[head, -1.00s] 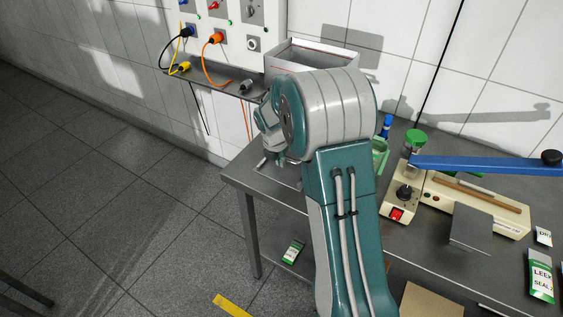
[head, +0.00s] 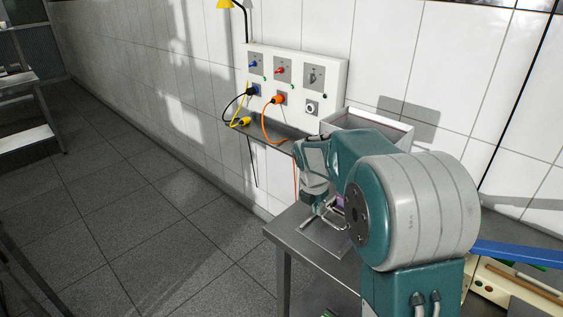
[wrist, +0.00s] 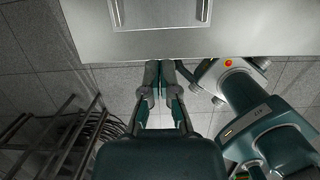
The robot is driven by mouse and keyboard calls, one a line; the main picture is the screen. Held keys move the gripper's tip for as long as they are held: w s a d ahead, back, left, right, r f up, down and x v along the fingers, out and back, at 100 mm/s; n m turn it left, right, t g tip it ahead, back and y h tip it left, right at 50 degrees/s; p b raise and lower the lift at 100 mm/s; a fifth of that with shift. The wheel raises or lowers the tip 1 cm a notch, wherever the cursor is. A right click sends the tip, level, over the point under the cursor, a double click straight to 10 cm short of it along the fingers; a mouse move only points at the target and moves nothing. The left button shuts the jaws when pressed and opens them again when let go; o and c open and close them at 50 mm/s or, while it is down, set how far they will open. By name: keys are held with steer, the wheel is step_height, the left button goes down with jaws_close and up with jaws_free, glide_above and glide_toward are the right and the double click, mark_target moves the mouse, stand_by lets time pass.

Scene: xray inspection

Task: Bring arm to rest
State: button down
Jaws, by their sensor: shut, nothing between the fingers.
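My gripper shows in the wrist view (wrist: 160,68), where its two fingers meet at the tips with nothing between them. The fingertips appear just off the front edge of the metal table (wrist: 230,38). In the head view my arm is bent over the table (head: 285,236) at right. Its teal and grey elbow is large in front, and the wrist end hangs beyond it to the left. The fingertips cannot be made out there.
A wall panel (head: 326,72) with black, yellow and orange cables hangs above a small shelf (head: 270,125). An open box (head: 395,127) stands at the back. A blue lever (head: 520,255) is at right. A metal rack (wrist: 35,140) shows lower left.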

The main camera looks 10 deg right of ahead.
steer(key=s+a+r+m+t+y, duration=0.15)
steer(key=s+a+r+m, duration=0.25)
steer(key=s+r+m, duration=0.8)
steer(key=s+a+f+m+t, duration=0.1)
steer(key=s+m, duration=0.5)
steer(key=s, duration=0.2)
steer(key=s+a+f+m+t, duration=0.1)
steer(key=s+m, duration=0.6)
steer(key=s, duration=0.2)
steer(key=shift+a+t+y, duration=0.3)
steer(key=shift+t+y, duration=0.05)
steer(key=shift+w, duration=0.15)
